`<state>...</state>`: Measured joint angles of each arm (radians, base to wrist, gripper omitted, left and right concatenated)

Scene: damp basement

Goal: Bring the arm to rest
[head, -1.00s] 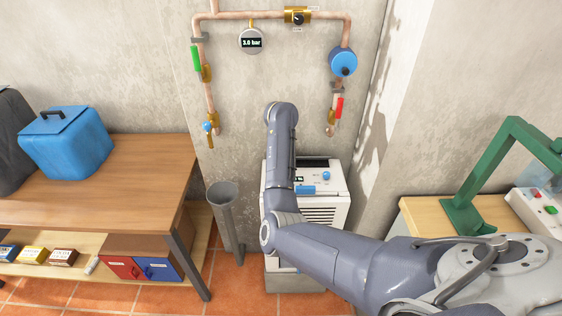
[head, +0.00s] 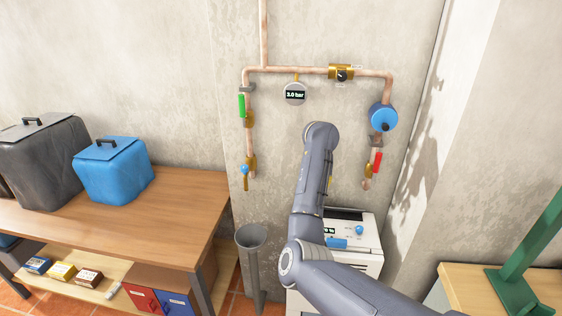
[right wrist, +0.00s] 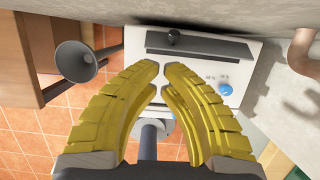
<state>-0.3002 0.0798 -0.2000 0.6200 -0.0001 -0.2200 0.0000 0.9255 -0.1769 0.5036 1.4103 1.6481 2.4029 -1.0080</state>
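My right arm (head: 313,185) comes in from the bottom right in the head view and reaches up over the white machine. Its top end (head: 321,133) is in front of the wall, below the pipe loop. My right gripper is hidden in the head view. In the right wrist view its yellow ridged fingers (right wrist: 162,68) converge, with their tips almost together and nothing held between them. They point towards the white machine (right wrist: 200,75), apparently clear of it. My left arm and gripper are not in view.
A copper pipe loop (head: 318,70) carries a gauge (head: 295,94), a blue round device (head: 383,117), a green lever (head: 242,105) and a red lever (head: 377,162). A grey tube (head: 251,240) stands left of the white machine (head: 365,255). A wooden table (head: 185,200) is left; a green frame (head: 530,245) is right.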

